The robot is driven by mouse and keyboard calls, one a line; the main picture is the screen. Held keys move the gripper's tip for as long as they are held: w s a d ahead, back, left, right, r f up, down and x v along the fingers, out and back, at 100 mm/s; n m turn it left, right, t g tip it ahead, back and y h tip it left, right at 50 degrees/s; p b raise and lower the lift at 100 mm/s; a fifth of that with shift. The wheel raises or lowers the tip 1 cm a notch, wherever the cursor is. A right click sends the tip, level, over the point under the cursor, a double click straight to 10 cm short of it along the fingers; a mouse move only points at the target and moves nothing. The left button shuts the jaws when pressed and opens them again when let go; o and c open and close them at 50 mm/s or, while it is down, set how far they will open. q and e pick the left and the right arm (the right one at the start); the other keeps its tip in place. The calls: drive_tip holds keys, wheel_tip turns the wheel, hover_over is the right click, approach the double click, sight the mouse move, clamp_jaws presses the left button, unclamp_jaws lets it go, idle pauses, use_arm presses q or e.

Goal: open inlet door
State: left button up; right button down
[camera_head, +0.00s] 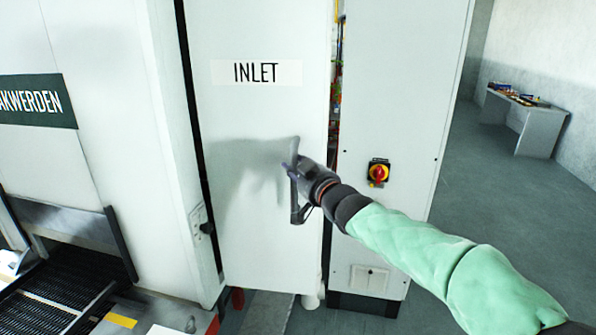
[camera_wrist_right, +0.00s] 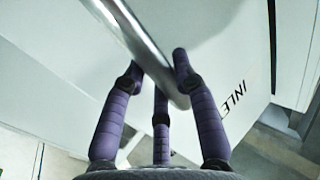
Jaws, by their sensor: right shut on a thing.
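The inlet door (camera_head: 255,120) is a tall white panel with a black "INLET" label (camera_head: 256,72). A narrow gap runs along its right edge, and coloured parts show inside it, so the door stands slightly ajar. Its handle (camera_head: 296,207) is an upright grey bar near the right edge. My right gripper (camera_head: 294,175) is shut on this handle, with the arm coming in from the lower right. In the right wrist view the purple fingers (camera_wrist_right: 160,85) close around the shiny metal bar (camera_wrist_right: 143,40). My left gripper is not in view.
Right of the door is a white cabinet (camera_head: 400,90) with a red and yellow rotary switch (camera_head: 378,173). A dark mesh belt (camera_head: 62,290) lies at lower left. A table (camera_head: 527,122) with small items stands by the far wall. The grey floor at right (camera_head: 490,205) is clear.

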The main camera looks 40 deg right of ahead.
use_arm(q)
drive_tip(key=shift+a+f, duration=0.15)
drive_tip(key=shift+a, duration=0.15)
use_arm(e)
drive_tip(key=shift+s+a+r, duration=0.1)
drive_tip(key=shift+s+a, duration=0.05)
drive_tip(key=shift+s, duration=0.05)
drive_tip(key=c, duration=0.9)
unclamp_jaws()
drive_tip(key=shift+c, duration=0.2)
drive_tip(key=s+a, duration=0.2)
drive_tip(key=s, duration=0.9)
drive_tip(key=shift+s+a, duration=0.15)
drive_tip(key=shift+s, duration=0.25)
